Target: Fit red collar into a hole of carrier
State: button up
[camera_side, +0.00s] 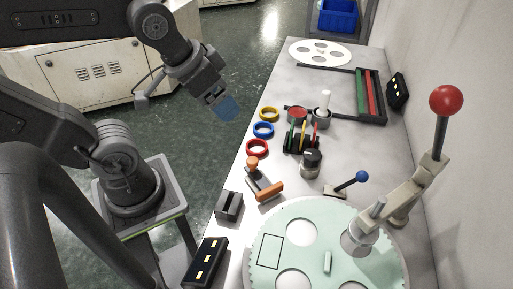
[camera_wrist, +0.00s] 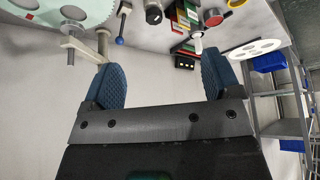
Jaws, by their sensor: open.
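The red collar (camera_side: 257,147) is a ring lying flat on the grey bench in the side view, nearest of a row with a blue and a yellow ring. The pale green toothed disc, which looks like the carrier (camera_side: 312,262), lies at the near end of the bench with several round holes; part of it shows in the wrist view (camera_wrist: 88,10). My gripper (camera_side: 226,108) is in the air left of the bench, up and left of the red collar in the picture. In the wrist view its blue fingers stand apart and empty (camera_wrist: 165,80). I cannot make out the red collar there.
A lever with a red ball (camera_side: 446,101) rises over the disc's right side. A blue-knobbed lever (camera_side: 361,177), an orange-handled tool (camera_side: 267,189) and a dark knob (camera_side: 311,162) stand near the collars. A white holed disc (camera_side: 320,51) lies at the far end. The wall borders the right.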

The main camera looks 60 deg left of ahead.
jog(key=m+g, duration=0.6)
jog(key=m, duration=0.7)
send_over(257, 150)
notch_tip(257, 150, down, 16)
jog(key=shift+m, duration=0.3)
jog(key=f, duration=0.8)
jog(key=shift+s+d+f, duration=0.1)
jog(key=shift+d, duration=0.1)
jog(key=shift+a+f, duration=0.15)
jog(key=shift+f, duration=2.55)
jog(key=c, duration=0.7)
